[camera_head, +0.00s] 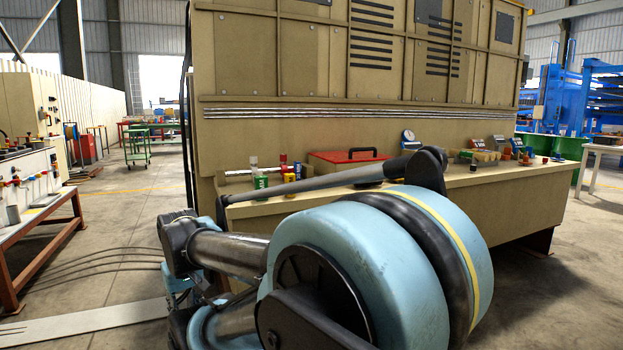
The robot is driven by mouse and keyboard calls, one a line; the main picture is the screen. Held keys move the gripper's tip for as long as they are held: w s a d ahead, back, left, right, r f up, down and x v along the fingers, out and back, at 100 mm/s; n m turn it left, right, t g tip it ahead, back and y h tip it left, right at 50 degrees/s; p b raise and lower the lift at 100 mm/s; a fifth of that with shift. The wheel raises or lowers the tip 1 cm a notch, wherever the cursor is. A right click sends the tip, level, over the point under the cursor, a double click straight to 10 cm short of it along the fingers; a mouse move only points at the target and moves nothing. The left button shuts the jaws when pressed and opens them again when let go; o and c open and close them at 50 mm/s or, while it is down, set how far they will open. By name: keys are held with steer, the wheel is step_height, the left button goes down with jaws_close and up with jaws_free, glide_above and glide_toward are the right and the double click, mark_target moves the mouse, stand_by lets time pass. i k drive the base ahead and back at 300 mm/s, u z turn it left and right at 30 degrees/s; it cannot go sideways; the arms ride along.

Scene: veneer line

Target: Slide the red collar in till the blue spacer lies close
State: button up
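I cannot pick out the red collar or the blue spacer with certainty; the small parts on the machine's ledge are too small to tell, and my arm hides part of the ledge. A small red piece (283,159) stands among bottles and cans at the left of the ledge. Small reddish-brown pieces (526,160) stand toward its right end. My arm's large light blue joint fills the lower middle of the view. My gripper's fingers do not show.
A tan machine (290,60) with a long ledge (530,180) stands ahead. On the ledge are a red case (345,158), a green can (261,181), a blue dial gauge (409,137) and a yellowish box (480,155). A workbench (38,222) stands left, with open floor (120,215) between.

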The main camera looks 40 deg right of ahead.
mark_target(284, 166)
steer(key=k, duration=0.95)
steer(key=z, duration=1.05)
steer(key=i, duration=0.5)
steer(key=u, duration=0.05)
